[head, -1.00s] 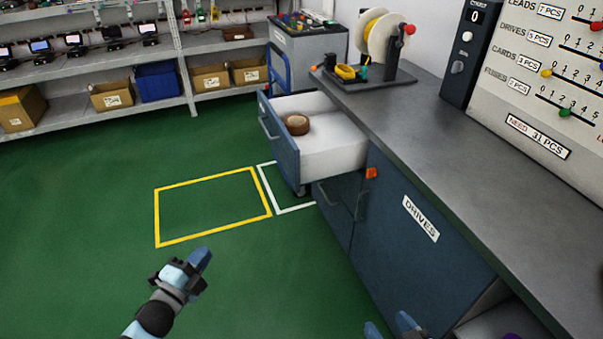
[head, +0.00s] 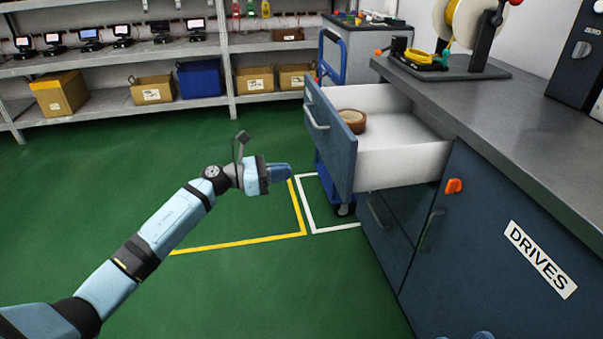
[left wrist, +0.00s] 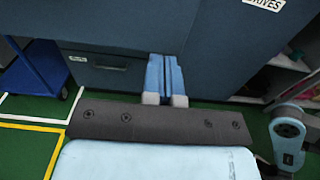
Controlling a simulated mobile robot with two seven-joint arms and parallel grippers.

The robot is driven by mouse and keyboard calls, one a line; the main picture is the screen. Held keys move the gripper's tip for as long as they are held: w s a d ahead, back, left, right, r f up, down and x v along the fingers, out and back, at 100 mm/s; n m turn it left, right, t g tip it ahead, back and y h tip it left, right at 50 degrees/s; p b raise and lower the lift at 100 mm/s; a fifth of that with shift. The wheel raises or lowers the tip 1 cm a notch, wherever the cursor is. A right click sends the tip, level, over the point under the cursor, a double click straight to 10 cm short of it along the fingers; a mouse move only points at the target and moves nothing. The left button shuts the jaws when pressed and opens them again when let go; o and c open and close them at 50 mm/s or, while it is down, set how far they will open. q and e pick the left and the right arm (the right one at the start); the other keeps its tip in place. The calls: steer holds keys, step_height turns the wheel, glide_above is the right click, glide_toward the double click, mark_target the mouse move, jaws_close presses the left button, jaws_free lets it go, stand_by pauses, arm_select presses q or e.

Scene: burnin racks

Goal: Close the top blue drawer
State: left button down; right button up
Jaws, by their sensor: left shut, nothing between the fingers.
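The top blue drawer (head: 333,140) stands pulled out of the blue cabinet (head: 475,230), its white inside showing. A brown roll (head: 352,120) lies in it near the front panel. My left gripper (head: 289,173) is shut and empty, apart from the drawer, in front of its panel and to the left in the head view. In the left wrist view its two blue fingers (left wrist: 165,60) lie together, pointing toward blue cabinet fronts. Only small blue tips of my right gripper (head: 480,335) show at the bottom edge of the head view; its opening cannot be made out.
The grey worktop (head: 450,95) above the drawer holds a spool stand (head: 470,65). An orange latch (head: 453,186) sticks out from the cabinet. A blue cart (head: 330,60) stands behind the drawer. Shelves (head: 110,115) line the back. The green floor at left is clear.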

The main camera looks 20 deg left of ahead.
mark_target(340, 165)
arm_select(q)
steer(key=b+x, duration=0.2)
steer(key=x, duration=1)
steer(key=shift+w+d+b, duration=0.1)
steer(key=shift+d+b, duration=0.05)
steer(key=shift+b, duration=0.25)
arm_select(e)
step_height(340, 165, down, 5)
steer(key=shift+a+r+n+g, duration=0.2)
steer(key=shift+n+g, duration=0.1)
steer(key=shift+g, duration=0.7)
